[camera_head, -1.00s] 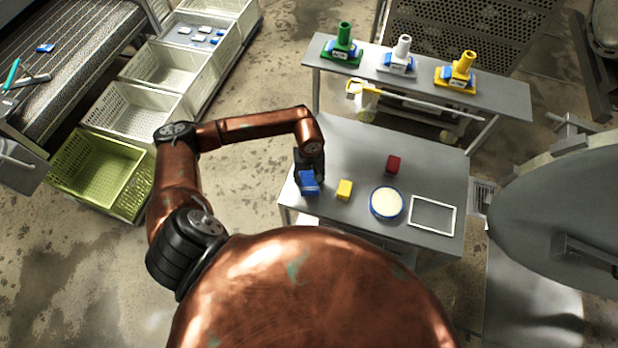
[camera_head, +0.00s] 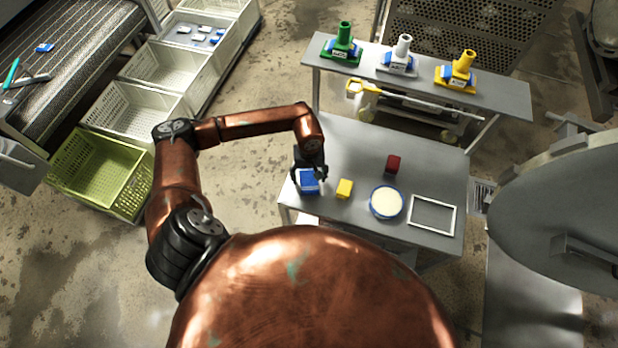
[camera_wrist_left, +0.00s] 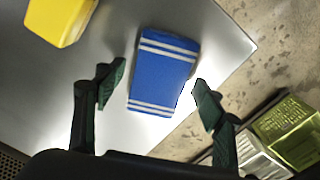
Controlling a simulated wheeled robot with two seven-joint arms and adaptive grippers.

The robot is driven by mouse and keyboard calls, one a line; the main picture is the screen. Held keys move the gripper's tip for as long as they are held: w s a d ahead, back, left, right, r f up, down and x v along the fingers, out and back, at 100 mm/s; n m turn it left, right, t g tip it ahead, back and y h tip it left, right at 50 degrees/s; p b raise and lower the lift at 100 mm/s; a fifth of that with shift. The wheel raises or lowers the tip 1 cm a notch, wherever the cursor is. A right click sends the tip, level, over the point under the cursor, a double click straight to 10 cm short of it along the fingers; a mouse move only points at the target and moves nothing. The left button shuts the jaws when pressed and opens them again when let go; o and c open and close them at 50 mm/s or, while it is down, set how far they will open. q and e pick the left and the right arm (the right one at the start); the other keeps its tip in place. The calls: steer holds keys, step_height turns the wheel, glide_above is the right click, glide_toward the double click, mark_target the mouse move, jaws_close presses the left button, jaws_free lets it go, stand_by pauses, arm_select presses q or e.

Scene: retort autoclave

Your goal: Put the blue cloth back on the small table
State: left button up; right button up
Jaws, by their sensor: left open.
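The blue cloth (camera_head: 308,181), folded with white stripes, lies on the small grey table (camera_head: 345,141) near its left edge. It also shows in the left wrist view (camera_wrist_left: 163,72), between and just beyond the fingers. My left gripper (camera_head: 311,174) is right at the cloth in the head view. In the left wrist view its two fingers (camera_wrist_left: 154,92) are spread wide, one on each side of the cloth, and do not visibly touch it. My right gripper is not in view.
A back bench (camera_head: 510,96) holds green, white and yellow items. Crates stand at left, with a green one (camera_head: 88,177).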

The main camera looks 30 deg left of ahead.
mark_target(309, 179)
arm_select(q)
step_height(309, 179, up, 11)
steer(key=b, duration=0.1)
stand_by(0.7)
